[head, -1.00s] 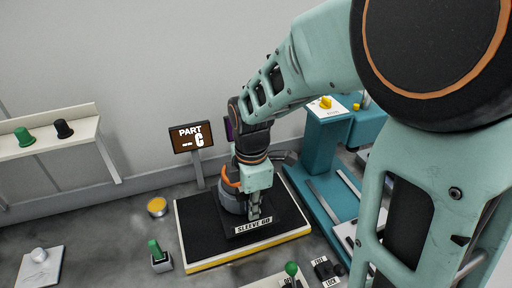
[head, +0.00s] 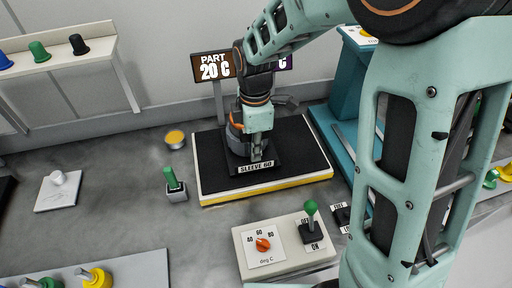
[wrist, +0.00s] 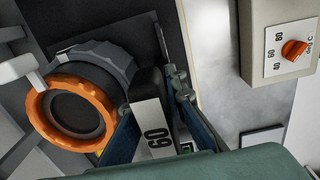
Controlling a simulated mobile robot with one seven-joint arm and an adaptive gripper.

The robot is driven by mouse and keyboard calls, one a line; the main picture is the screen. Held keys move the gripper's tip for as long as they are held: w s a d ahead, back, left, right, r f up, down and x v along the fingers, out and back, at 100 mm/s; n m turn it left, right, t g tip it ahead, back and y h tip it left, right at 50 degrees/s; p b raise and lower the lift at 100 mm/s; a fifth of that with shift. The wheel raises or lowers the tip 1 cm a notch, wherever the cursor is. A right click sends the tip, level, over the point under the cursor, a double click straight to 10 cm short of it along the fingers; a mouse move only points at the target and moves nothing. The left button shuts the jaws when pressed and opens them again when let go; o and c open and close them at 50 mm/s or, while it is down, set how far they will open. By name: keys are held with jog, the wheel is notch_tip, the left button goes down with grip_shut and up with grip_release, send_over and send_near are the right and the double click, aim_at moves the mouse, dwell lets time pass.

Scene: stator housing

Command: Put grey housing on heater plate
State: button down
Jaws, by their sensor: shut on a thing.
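The grey housing (head: 234,142) with an orange ring stands on the black-topped heater plate (head: 300,150), left of its middle. In the wrist view the housing (wrist: 112,60) shows its orange rim and dark round opening at the left. A dark block labelled "SLEEVE 60" (head: 256,168) is at its front; its "60" also shows between my fingers. My gripper (head: 258,152) is low over the plate and shut on the housing's dark block side; the exact contact is partly hidden. It also shows in the wrist view (wrist: 158,95). Whether the housing's underside fully touches the plate is hidden.
A control box (head: 285,245) with an orange dial and a green-knobbed switch (head: 310,225) stands in front of the plate. A screen (head: 212,67) behind reads "PART 20 C". A green-handled part (head: 173,185) stands left of the plate. A teal stand (head: 350,90) is at the right.

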jog(key=shift+w+f, duration=0.1)
jog(key=shift+f, duration=0.2)
jog(key=shift+f, duration=0.2)
jog(key=c, duration=2)
grip_release()
jog(key=shift+o, duration=0.2)
jog(key=shift+r, duration=0.1)
jog(key=r, duration=1.2)
jog(key=shift+s+p, duration=0.2)
jog(key=shift+p, duration=0.1)
